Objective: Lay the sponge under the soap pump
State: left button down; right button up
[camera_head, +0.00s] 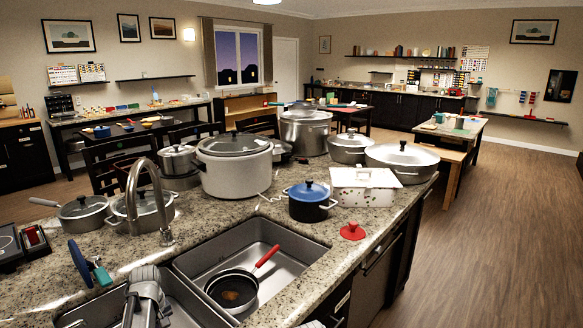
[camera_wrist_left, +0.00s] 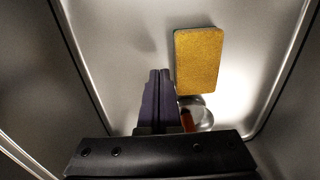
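The yellow sponge (camera_wrist_left: 198,60) lies flat on the floor of the metal sink basin in the left wrist view. My left gripper (camera_wrist_left: 160,75) points down into the basin, left of the sponge and apart from it. Its two dark fingers are together with nothing visible between them. In the head view my left gripper (camera_head: 147,300) is over the left basin, seen from behind, with its fingertips hidden. I cannot make out a soap pump for certain. A blue and teal object (camera_head: 98,272) stands on the counter left of the basin.
The right basin (camera_head: 285,240) holds a pan (camera_head: 232,292) with a red handle. The faucet (camera_head: 150,195) rises behind the left basin. Several pots crowd the counter behind, including a large white one (camera_head: 235,170). A shiny round part (camera_wrist_left: 200,115) shows below the sponge.

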pick_arm(q)
jog(key=shift+f, duration=0.25)
dwell(0.5)
jog(key=shift+f+b, duration=0.35)
jog(key=shift+b, duration=0.25)
jog(key=shift+s, duration=0.1)
jog(key=shift+s+a, duration=1.45)
jog(key=shift+s, duration=0.2)
jog(key=shift+s+a, duration=1.4)
jog(key=shift+s, duration=0.2)
jog(key=shift+w+d, duration=1.3)
jog(key=shift+w, duration=0.3)
notch_tip(320, 180, up, 10)
jog(key=p, duration=1)
jog(key=shift+r, duration=0.1)
